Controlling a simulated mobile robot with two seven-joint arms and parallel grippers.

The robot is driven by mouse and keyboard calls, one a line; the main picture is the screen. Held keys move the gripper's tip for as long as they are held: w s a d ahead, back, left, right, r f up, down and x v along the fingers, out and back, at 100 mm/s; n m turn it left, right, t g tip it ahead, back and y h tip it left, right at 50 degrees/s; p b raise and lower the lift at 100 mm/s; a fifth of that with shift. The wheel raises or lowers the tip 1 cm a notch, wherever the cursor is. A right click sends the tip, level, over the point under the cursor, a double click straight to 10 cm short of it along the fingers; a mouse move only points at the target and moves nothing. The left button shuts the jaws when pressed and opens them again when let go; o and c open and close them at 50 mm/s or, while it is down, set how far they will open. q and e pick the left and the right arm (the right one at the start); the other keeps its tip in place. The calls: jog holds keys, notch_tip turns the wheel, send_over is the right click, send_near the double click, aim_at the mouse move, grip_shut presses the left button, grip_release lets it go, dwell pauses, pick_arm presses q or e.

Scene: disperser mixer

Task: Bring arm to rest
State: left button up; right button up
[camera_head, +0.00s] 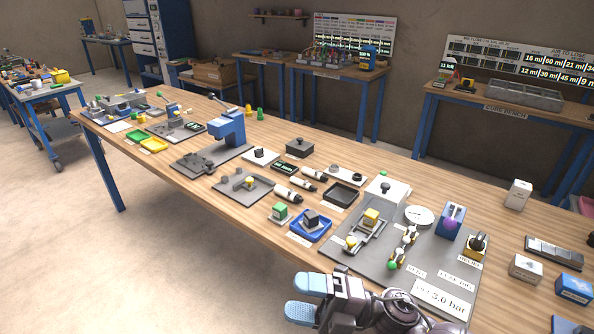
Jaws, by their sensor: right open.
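My right gripper (300,297) is at the bottom of the head view, in front of the long wooden bench's near edge. Its two blue-padded fingers point left and stand apart, with nothing between them. My right arm comes in from the bottom, and its wrist overlaps the near edge of a grey plate (345,256). I cannot tell whether it touches the plate. My left gripper is not in view.
The wooden bench (318,149) carries a blue press (229,127), a blue tray (325,229), a black tray (341,194), white-and-black cylinders (288,196) and several small fixtures. Boxes (525,267) stand at the right. Open floor (130,270) lies at the lower left.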

jog(key=w+d+f+m+t+h, duration=0.2)
jog(key=d+f+m+t+h, duration=0.2)
jog(key=d+m+t+h, duration=0.5)
jog(key=w+d+f+m+t+h, duration=0.1)
jog(key=d+f+m+t+h, duration=0.45)
jog(key=m, duration=0.75)
jog(key=s+d+f+m+g+h, duration=0.4)
jog(key=s+d+f+m+h, duration=0.2)
jog(key=s+d+f+m, duration=0.4)
notch_tip(320, 180, down, 3)
jog(key=shift+s+d+f+m, duration=0.1)
jog(key=shift+s+d+m, duration=0.2)
jog(key=shift+s+d, duration=0.7)
jog(key=shift+w+d+h, duration=0.1)
jog(key=shift+w+h, duration=0.1)
jog(key=shift+h, duration=0.05)
